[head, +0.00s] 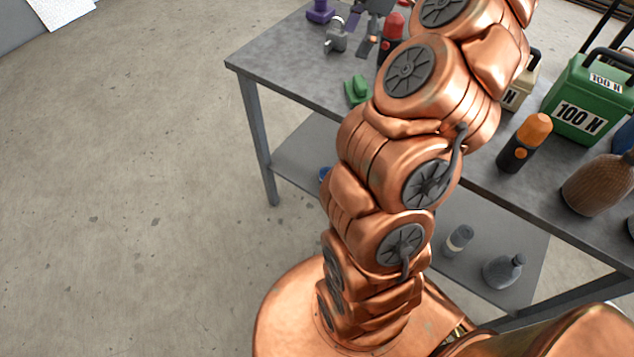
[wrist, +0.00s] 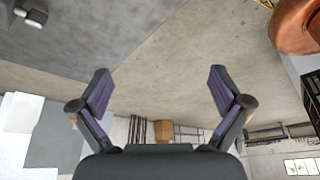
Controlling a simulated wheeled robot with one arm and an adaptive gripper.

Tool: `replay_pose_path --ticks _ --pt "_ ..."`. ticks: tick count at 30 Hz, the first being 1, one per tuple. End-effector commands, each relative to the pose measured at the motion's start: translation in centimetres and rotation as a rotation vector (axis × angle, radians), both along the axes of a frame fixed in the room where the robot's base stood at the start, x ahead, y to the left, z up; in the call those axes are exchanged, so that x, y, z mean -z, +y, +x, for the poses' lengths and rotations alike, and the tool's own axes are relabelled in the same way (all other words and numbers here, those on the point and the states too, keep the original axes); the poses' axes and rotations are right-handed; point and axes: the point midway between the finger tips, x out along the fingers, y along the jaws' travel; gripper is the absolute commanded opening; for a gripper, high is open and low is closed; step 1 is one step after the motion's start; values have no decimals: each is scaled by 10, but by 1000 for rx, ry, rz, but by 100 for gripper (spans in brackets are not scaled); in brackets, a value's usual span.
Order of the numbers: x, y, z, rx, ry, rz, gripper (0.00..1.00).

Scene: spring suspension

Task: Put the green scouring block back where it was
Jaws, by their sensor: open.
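A small green block (head: 357,91), which looks like the scouring block, lies on the grey table (head: 290,75) near its front edge. My arm partly covers it on its right in the head view. My gripper (wrist: 160,72) is open in the wrist view, with its two purple-padded fingers wide apart and nothing between them. In the head view, dark finger-like parts that may be its fingers show beyond the block at the top. The green block cannot be made out in the wrist view.
An orange-topped bottle (head: 526,143), a green canister (head: 588,98) and a brown bottle (head: 600,184) stand to the right. A lower shelf holds bottles.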

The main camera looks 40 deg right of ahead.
Motion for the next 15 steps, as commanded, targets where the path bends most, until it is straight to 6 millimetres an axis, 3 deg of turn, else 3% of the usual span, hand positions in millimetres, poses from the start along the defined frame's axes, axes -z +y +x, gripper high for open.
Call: replay_pose_path --ticks 1,8,15 --pt "-9 25 4 -7 10 -6 100" --pt "-32 136 1 60 100 -35 100" --pt "-27 231 -46 210 221 -99 100"
